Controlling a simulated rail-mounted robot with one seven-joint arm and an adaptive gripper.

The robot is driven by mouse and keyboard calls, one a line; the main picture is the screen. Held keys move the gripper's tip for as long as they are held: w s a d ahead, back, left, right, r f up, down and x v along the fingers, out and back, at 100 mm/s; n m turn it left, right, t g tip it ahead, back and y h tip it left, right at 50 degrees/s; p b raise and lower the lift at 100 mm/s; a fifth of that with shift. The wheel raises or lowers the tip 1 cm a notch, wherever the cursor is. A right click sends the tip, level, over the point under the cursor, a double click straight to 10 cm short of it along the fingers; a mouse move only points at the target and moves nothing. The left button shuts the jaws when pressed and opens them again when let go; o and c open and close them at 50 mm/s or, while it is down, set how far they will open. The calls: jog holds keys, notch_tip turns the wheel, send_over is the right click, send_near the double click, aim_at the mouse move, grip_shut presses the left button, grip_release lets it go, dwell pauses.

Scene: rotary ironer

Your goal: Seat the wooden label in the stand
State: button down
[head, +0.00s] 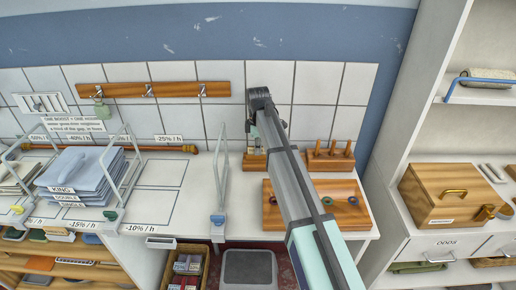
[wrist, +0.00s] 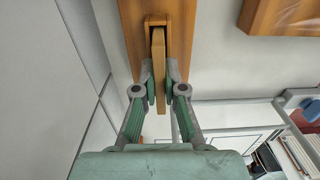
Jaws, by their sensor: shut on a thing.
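The wooden label (wrist: 158,70) is a thin tan strip seen nearly edge-on in the wrist view. My gripper (wrist: 160,82) is shut on it, one green-padded finger on each side. The label's far end lies at the slotted part of the orange wooden stand (wrist: 183,20), between its sides; I cannot tell how deep it sits. In the head view the stand (head: 253,162) is a small wooden block at the back of the white counter. My arm hides most of the gripper and the label there.
A wooden block with pegs (head: 329,157) stands right of the stand. A wooden board with round inserts (head: 345,213) lies in front, partly behind my arm. A wire divider (head: 219,190) stands to the left. The tiled wall (head: 270,76) is close behind.

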jog(key=shift+f, duration=0.15)
jog(key=c, duration=1.3)
grip_release()
jog(key=shift+o, duration=0.2)
notch_tip(320, 180, up, 12)
jog(key=b, duration=0.2)
jog(key=shift+r, duration=0.2)
